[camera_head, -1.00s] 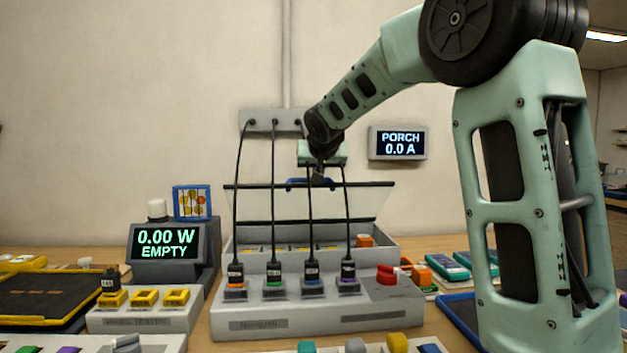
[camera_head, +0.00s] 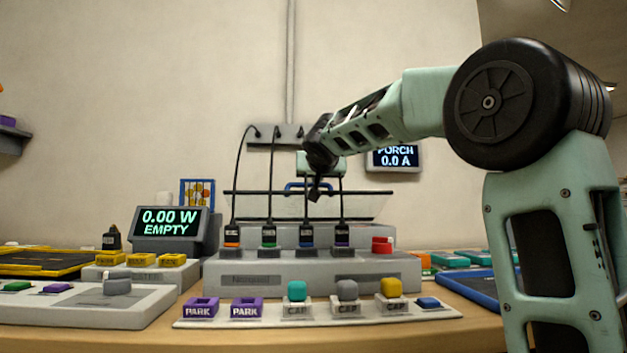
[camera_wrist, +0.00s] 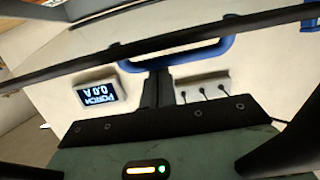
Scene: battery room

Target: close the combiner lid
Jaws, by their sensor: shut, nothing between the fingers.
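The combiner (camera_head: 300,272) is a grey box on the bench with a row of cabled plugs on its front step. Its pale, dark-edged lid (camera_head: 270,206) stands raised behind the plugs, tilted back, with a blue handle (camera_head: 308,185) at its top edge. My gripper (camera_head: 315,192) is shut and empty, in front of the lid by the handle; I cannot tell whether it touches. In the wrist view the blue handle (camera_wrist: 222,52) arches just beyond my shut fingers (camera_wrist: 158,88), and the lid's dark edge crosses the picture.
Four-free front strip aside, a strip with purple PARK sockets and coloured caps (camera_head: 318,312) lies before the combiner. Black cables rise to a wall plate (camera_head: 275,137). A blue tray (camera_head: 468,288) lies right.

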